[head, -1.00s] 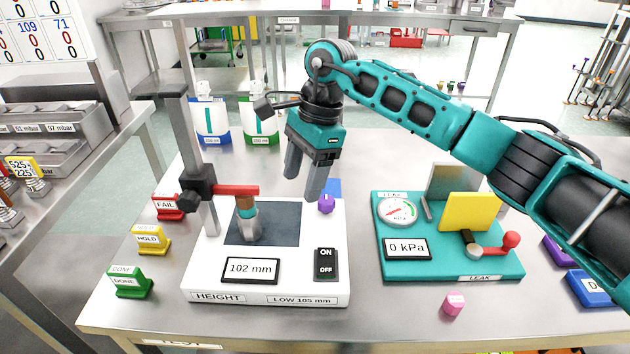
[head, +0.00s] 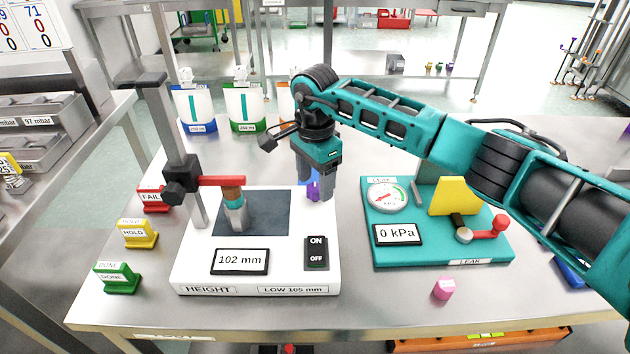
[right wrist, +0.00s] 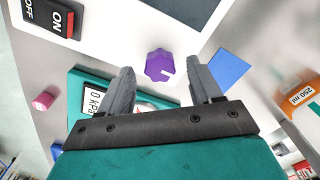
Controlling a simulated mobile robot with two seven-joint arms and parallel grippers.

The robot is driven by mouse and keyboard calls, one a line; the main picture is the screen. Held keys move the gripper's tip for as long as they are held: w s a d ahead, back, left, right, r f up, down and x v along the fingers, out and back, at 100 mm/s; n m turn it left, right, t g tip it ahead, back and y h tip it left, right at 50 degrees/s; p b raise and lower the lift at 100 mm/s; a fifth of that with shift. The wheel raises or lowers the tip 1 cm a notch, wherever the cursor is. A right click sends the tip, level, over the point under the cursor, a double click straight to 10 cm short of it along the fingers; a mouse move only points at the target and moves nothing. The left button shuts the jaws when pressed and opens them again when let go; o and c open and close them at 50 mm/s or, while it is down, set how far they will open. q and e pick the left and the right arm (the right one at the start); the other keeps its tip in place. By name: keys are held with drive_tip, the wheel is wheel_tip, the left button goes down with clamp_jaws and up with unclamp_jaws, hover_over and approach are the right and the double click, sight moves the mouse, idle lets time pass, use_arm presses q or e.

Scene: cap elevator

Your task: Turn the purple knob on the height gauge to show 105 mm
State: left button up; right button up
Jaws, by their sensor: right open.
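The white height gauge (head: 190,272) stands on the bench, and its display (head: 240,261) reads 102 mm. The label on its front edge says LOW 105 mm. The purple knob (head: 313,191) is at the gauge's back right corner and also shows in the right wrist view (right wrist: 158,64), with a white pointer mark. My right gripper (head: 315,194) points down at the knob. In the right wrist view its open fingers (right wrist: 160,82) lie on either side of the knob with gaps, and I cannot tell whether they touch it. My left gripper is not in view.
A red arm (head: 222,181) on the gauge's post is over a capped piece (head: 234,212) on the dark plate. The ON/OFF switch (head: 316,253) is in front of the knob. The teal leak tester (head: 440,252) stands to the right. A pink block (head: 443,288) lies in front.

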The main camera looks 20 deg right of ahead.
drive_tip(key=shift+f, duration=0.55)
drive_tip(key=c, duration=1)
